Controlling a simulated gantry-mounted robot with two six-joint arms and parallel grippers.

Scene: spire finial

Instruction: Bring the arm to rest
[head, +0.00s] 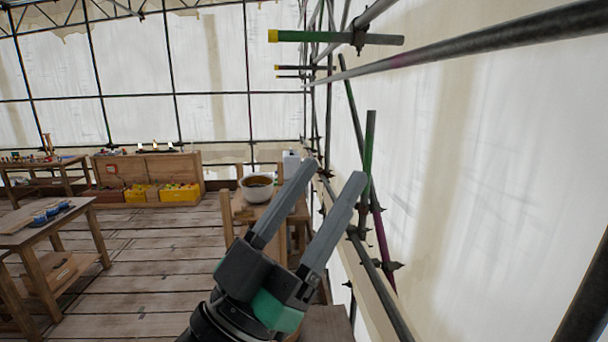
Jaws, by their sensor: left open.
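My left gripper (329,218) is in the lower middle of the head view, pointing up and to the right. Its two long grey fingers are apart, and nothing shows between them. It appears in front of a wooden stand with a white bowl (257,193) and hides part of that stand. My right gripper is not in view.
Scaffold poles (470,45) run along the sheeted wall at the right, close to the gripper in the picture. A wooden table (40,225) with small blue items stands at the left. Yellow crates (180,192) sit by a far bench. The plank floor (150,262) between is clear.

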